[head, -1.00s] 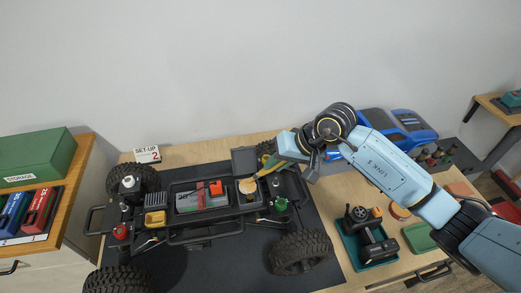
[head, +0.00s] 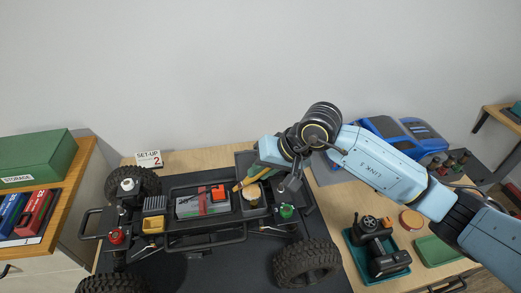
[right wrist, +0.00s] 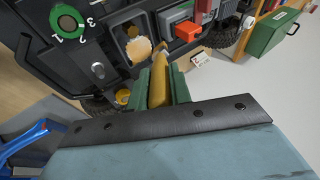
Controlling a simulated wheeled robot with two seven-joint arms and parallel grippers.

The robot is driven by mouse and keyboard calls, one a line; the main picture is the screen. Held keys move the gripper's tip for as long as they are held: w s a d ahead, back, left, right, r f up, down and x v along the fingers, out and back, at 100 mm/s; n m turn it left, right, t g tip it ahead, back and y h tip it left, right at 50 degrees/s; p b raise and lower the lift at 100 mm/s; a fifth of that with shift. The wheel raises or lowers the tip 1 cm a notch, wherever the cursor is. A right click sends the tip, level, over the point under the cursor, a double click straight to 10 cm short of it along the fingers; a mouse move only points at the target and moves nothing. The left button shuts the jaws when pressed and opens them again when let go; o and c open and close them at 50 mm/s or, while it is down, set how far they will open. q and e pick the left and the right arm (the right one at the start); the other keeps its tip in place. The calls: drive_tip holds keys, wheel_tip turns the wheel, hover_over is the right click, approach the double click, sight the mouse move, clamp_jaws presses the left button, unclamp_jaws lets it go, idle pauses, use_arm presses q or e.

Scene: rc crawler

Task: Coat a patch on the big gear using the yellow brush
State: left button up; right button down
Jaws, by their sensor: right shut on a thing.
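The big gear (head: 252,195) is a cream, round, toothed piece in an open black housing on the crawler chassis. It also shows in the right wrist view (right wrist: 138,50). My right gripper (head: 268,162) is shut on the yellow brush (head: 252,179), just behind the gear. The right wrist view shows the brush (right wrist: 158,84) between the green fingers, its tip beside the gear's edge. I cannot tell whether the tip touches the gear. No coated patch can be made out. My left gripper is not in view.
The crawler's big tyres (head: 307,263) stand around the chassis on a dark mat. A green cap (head: 287,211) sits right of the gear. An orange block (head: 218,192) lies to its left. A teal tray (head: 378,262) with a transmitter is at the right.

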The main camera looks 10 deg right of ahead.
wheel_tip(320, 180, up, 2)
drive_tip(key=shift+d+r, duration=0.1)
drive_tip(key=shift+r, duration=0.1)
drive_tip(key=shift+r+p, duration=1.15)
drive_tip(key=shift+r, duration=1.75)
drive_tip(key=shift+s, duration=0.1)
drive_tip(key=shift+s+f+b, duration=0.4)
drive_tip(key=shift+b, duration=0.1)
drive_tip(key=shift+s+f, duration=0.1)
drive_tip(key=shift+s, duration=0.35)
